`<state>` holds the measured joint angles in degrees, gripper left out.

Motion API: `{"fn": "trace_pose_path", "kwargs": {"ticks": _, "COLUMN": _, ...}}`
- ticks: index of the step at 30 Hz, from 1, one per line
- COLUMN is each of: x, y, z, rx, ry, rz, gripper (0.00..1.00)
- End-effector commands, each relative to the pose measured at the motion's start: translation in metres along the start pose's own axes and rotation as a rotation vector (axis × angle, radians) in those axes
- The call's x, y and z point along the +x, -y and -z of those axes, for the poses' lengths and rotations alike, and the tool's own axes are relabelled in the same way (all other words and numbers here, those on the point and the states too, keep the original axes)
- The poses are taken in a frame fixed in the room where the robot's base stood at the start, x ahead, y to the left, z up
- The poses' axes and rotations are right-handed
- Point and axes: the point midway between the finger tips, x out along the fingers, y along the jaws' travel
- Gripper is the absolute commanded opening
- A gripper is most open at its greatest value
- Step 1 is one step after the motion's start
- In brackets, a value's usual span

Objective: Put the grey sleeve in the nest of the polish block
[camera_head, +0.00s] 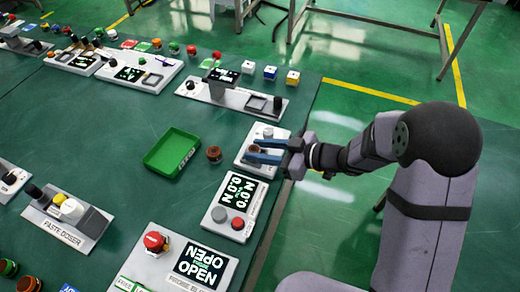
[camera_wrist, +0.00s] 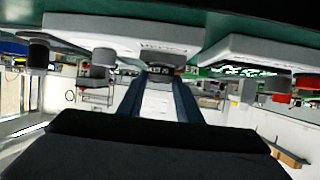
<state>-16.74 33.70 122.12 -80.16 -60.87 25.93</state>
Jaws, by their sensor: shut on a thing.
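My gripper (camera_head: 255,151) has its two blue fingers low over a small white panel (camera_head: 245,163) at the table's right edge. In the wrist view, the fingers (camera_wrist: 160,78) are closed on a small grey piece (camera_wrist: 163,58), which looks like the grey sleeve. It is right at the panel; I cannot tell whether it touches or is seated. The fingers largely hide it in the head view. The panel is probably the polish block, but I cannot read its label. Its nest is not clearly visible.
A grey knob (camera_head: 268,131) stands on the same panel, close behind the fingers. A brown ring-like piece (camera_head: 214,154) and a green tray (camera_head: 172,150) are to the left. A display panel with two buttons (camera_head: 222,214) lies in front.

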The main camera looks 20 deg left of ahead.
Motion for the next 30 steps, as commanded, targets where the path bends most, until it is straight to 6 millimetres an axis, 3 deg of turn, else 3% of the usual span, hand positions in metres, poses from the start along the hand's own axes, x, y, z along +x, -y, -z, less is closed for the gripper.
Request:
{"fn": "trace_pose_path", "kwargs": {"ticks": 11, "x": 0.001, "y": 0.0, "z": -0.003, "rx": 0.0, "ry": -0.001, "rz": 0.0, "gripper": 0.05}}
{"fn": "trace_pose_path", "kwargs": {"ticks": 12, "x": 0.002, "y": 0.0, "z": -0.004, "rx": 0.0, "ry": 0.0, "rz": 0.0, "gripper": 0.34}}
{"fn": "trace_pose_path", "kwargs": {"ticks": 14, "x": 0.001, "y": 0.0, "z": -0.003, "rx": -0.001, "ry": 0.0, "rz": 0.0, "gripper": 0.48}}
{"fn": "trace_pose_path", "kwargs": {"ticks": 15, "x": 0.001, "y": 0.0, "z": -0.003, "rx": 0.0, "ry": 0.0, "rz": 0.0, "gripper": 0.5}}
{"fn": "trace_pose_path", "kwargs": {"ticks": 26, "x": 0.0, "y": 0.0, "z": 0.001, "rx": -0.002, "ry": -0.001, "rz": 0.0, "gripper": 0.5}}
{"fn": "trace_pose_path", "kwargs": {"ticks": 30, "x": -0.011, "y": -0.001, "z": 0.001, "rx": -0.002, "ry": -0.001, "rz": -0.003, "gripper": 0.5}}
